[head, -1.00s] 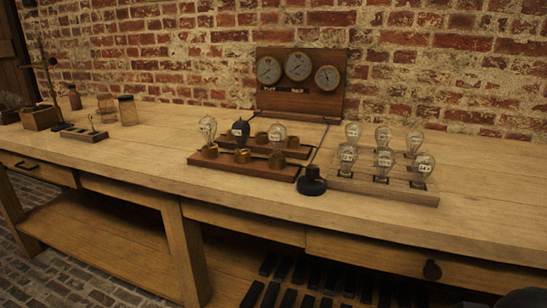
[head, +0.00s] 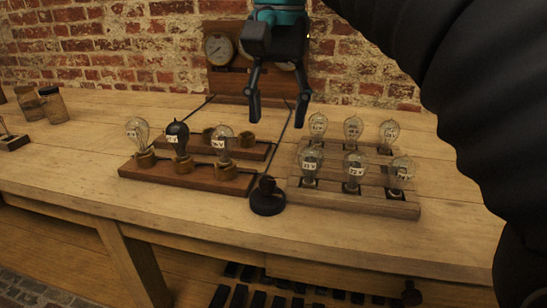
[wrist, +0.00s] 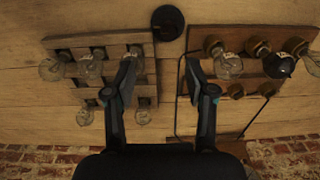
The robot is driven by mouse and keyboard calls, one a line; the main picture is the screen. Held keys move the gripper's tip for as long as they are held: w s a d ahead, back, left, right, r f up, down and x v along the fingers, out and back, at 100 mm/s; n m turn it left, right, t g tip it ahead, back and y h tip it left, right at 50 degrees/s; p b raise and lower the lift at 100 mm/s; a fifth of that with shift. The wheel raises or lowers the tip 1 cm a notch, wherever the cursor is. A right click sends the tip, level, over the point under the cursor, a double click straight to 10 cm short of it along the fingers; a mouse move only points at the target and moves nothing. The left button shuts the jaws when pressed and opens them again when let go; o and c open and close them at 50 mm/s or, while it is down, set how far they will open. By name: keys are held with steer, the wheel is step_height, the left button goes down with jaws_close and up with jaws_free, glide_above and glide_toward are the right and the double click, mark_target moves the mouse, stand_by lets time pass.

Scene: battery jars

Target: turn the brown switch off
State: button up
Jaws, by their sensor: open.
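A small dark switch (head: 267,198) with a round black base and a brownish upright top stands near the bench's front, between two boards of bulbs. It also shows as a dark disc at the top of the wrist view (wrist: 168,22). Which way its lever points is too small to tell. My gripper (head: 277,118) is open and empty, pointing down above the bench, higher and farther back than the switch. In the wrist view its two fingers (wrist: 160,72) are spread, with bare wood between them and the switch beyond the tips.
Left of the switch is a dark wooden socket board (head: 190,177) with three bulbs, one black. Right of it is a lighter rack (head: 385,205) of several clear bulbs. A gauge panel (head: 228,82) stands behind my gripper. Bare bench lies in front.

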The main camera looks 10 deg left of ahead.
mark_target(267, 180)
steer(key=f+b, duration=0.1)
steer(key=f, duration=0.3)
steer(key=a+f+b, duration=0.1)
steer(key=f, duration=0.3)
steer(key=f+b, duration=0.1)
steer(key=f, duration=0.3)
steer(key=shift+w+a+f, duration=0.25)
steer(key=shift+a+f, duration=0.05)
steer(key=shift+a, duration=0.05)
jaws_close()
